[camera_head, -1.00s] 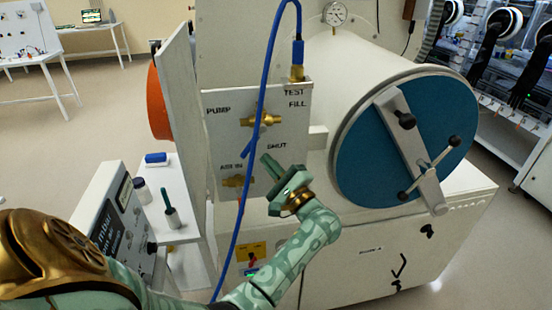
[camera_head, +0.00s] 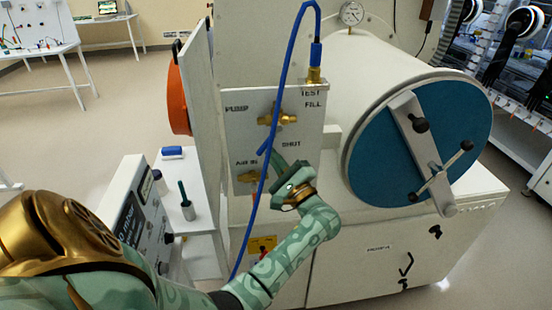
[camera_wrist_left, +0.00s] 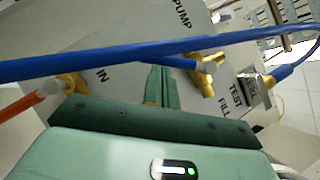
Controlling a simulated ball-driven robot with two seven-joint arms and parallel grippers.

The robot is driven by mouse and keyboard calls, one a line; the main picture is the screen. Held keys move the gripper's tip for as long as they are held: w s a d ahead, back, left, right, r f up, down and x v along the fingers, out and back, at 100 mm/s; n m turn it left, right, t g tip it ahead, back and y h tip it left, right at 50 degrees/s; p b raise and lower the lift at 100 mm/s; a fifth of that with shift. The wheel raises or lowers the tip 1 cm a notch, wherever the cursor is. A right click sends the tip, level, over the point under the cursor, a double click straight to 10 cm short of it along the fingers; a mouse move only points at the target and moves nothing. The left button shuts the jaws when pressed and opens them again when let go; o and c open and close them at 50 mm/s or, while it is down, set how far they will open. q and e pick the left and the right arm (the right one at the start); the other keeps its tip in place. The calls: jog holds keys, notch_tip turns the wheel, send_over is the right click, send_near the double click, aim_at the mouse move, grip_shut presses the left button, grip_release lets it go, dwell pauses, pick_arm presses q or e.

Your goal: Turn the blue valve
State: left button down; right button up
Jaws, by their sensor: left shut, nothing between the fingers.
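The blue valve has a brass body (camera_head: 278,118) on the pale panel, between the PUMP and SHUT labels. Its short blue lever (camera_head: 264,147) slants down to the left, partly behind the blue hose. The brass body (camera_wrist_left: 201,78) also shows in the left wrist view, with the hose crossing near it. My left gripper (camera_head: 277,159) is shut and empty, just below the valve and close to the lever. In the left wrist view its closed fingers (camera_wrist_left: 161,88) point toward the valve. I cannot tell whether they touch the lever. My right gripper is not in view.
The blue hose (camera_head: 285,105) hangs in front of the panel. A lower brass valve (camera_head: 247,176) sits by AIR IN; its orange handle (camera_wrist_left: 22,106) shows in the wrist view. A large blue round door (camera_head: 405,165) is at right. A side shelf (camera_head: 205,222) holds small items.

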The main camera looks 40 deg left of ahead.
aim_at(259, 152)
pick_arm(q)
jog(key=shift+s, duration=0.1)
jog(key=shift+s+a+m+t, duration=0.15)
jog(key=shift+m+t, duration=0.25)
jog(key=shift+m, duration=0.1)
jog(key=m+t, duration=0.2)
jog(key=m, duration=0.1)
jog(key=s+a+r+m+t, duration=0.1)
jog(key=m+t, duration=0.1)
jog(key=m, duration=0.1)
jog(key=s+a+r+m+t, duration=0.1)
jog(key=m+t, duration=0.1)
jog(key=shift+s+r+m+p, duration=0.15)
jog(key=shift+s+m+p, duration=0.1)
jog(key=shift+m+p, duration=0.15)
jog(key=shift+s+a+r+m+t+h, duration=0.25)
jog(key=shift+r+m+t, duration=0.15)
jog(key=shift+m, duration=0.2)
jog(key=shift+s+a+r+m+t+h, duration=0.2)
jog(key=shift+r+m+t, duration=0.2)
jog(key=shift+m, duration=0.2)
jog(key=shift+r, duration=0.1)
